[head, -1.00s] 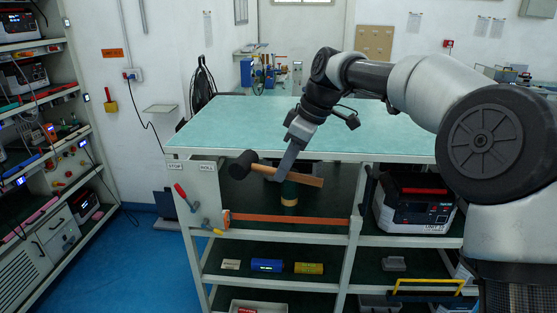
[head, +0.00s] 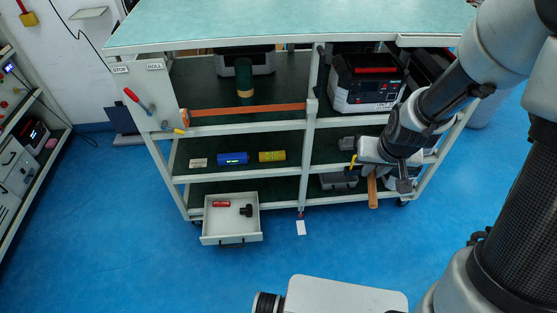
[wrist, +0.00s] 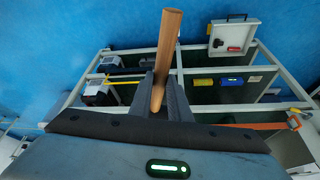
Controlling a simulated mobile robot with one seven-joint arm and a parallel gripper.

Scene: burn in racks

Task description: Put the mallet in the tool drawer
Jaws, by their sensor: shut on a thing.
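My gripper (head: 371,172) is shut on the mallet's wooden handle (head: 373,193), in front of the rack's lower right part. In the wrist view the handle (wrist: 168,45) runs between the two fingers (wrist: 160,86) and sticks out past them. The mallet's dark head is not visible in either current view. The tool drawer (head: 232,240) is pulled open at the bottom left of the rack, to the left of my gripper and lower. It holds a red item (head: 221,204) and a black item (head: 246,210). The drawer also shows at the upper right of the wrist view (wrist: 233,50).
An orange strap (head: 250,109) crosses the upper left bay. A unit (head: 366,85) stands at the upper right. Blue floor (head: 200,280) in front of the drawer is clear.

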